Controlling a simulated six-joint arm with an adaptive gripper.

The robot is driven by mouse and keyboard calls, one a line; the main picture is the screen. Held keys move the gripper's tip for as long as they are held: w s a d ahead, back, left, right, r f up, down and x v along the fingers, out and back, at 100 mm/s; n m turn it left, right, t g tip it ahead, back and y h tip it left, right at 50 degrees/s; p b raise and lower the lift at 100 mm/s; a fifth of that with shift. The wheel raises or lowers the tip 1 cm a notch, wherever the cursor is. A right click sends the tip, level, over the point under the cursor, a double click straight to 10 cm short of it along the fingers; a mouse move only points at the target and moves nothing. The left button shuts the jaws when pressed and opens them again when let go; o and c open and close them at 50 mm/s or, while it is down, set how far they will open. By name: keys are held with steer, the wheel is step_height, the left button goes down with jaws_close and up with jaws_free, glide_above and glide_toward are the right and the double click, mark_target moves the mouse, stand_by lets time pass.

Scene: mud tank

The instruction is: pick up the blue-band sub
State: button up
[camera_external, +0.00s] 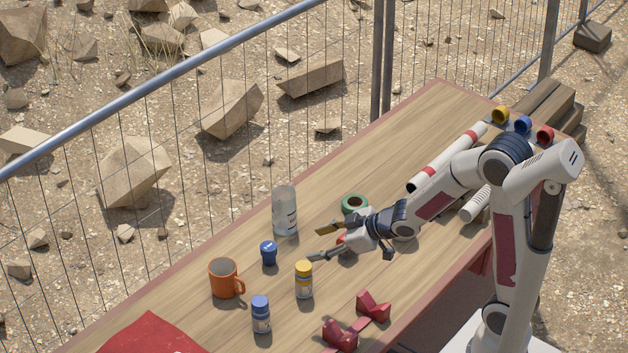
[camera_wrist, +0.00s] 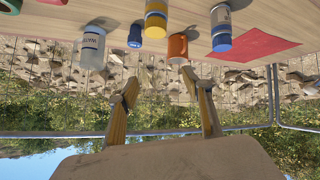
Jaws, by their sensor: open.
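A blue ring-shaped end (camera_external: 522,123) shows at the far right of the table in the external view, between a yellow one (camera_external: 500,113) and a red one (camera_external: 545,135). Whether it belongs to the blue-band sub I cannot tell; my arm hides part of that area. A white tube with red bands (camera_external: 428,175) and a second white tube (camera_external: 474,206) lie nearby, the second partly hidden by my arm. My gripper (camera_external: 315,245) is open and empty over the table's middle, pointing left, away from the tubes. Its fingers also show spread in the wrist view (camera_wrist: 160,82).
Near my gripper stand a clear bottle (camera_external: 285,212), a blue cup-like piece (camera_external: 268,253), a yellow-capped bottle (camera_external: 303,280), a blue-capped bottle (camera_external: 261,315) and an orange mug (camera_external: 223,279). Green tape (camera_external: 355,204) lies behind it. Red blocks (camera_external: 341,335) lie in front.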

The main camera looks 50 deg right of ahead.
steer(key=w+a+f+n+y, duration=0.2)
steer(key=a+f+y, duration=0.1)
steer(key=a+f, duration=0.25)
steer(key=n+y, duration=0.1)
steer(key=y, duration=0.3)
glide_toward(260, 302)
steer(key=shift+w+a+f+g, duration=0.2)
steer(key=shift+w+a+f, duration=0.05)
steer(key=shift+w+a, duration=0.2)
steer(key=shift+w+a+f+g, duration=0.2)
steer(key=shift+w+a+f, duration=0.1)
steer(key=shift+w+a, duration=0.15)
steer(key=shift+x, duration=1.3)
steer(key=shift+d+f+x, duration=0.15)
steer(key=shift+x, duration=1.15)
steer(key=shift+d+f+x, duration=0.15)
steer(key=shift+x, duration=1.15)
steer(key=shift+w, duration=0.15)
jaws_close()
